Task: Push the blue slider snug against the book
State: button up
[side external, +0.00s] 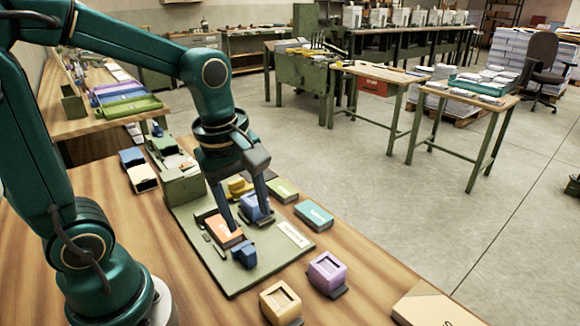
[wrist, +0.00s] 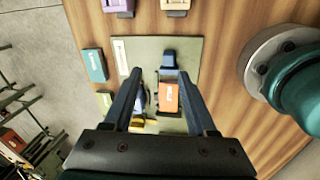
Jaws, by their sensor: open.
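The blue slider (side external: 244,255) sits on the green board (side external: 232,283) near its front edge, and it also shows in the wrist view (wrist: 169,59). The orange book (side external: 222,230) lies flat on the board, with orange cover and white lettering; it shows in the wrist view (wrist: 169,97). A small gap separates slider and book in the wrist view. My gripper (side external: 250,221) is open and points down over the board. Fingertip height above the board is unclear.
A periwinkle block (side external: 252,210) and a yellow block (side external: 238,187) stand on the board near my fingers. A teal box (side external: 314,215) and a green box (side external: 283,190) lie along its right side. Purple (side external: 327,272) and tan (side external: 281,302) blocks stand in front.

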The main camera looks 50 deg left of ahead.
aim_at(249, 250)
jog(key=shift+w+a+f+n+g, duration=0.2)
jog(key=shift+f+n+g, duration=0.15)
jog(key=shift+f, duration=0.3)
jog(key=shift+w+a+f+n+g, duration=0.1)
jog(key=shift+a+f+n+g, duration=0.2)
jog(key=shift+f, duration=0.3)
jog(key=shift+s+f+g, duration=0.2)
jog(key=shift+f+g, duration=0.05)
jog(key=shift+f, duration=2.85)
grip_shut()
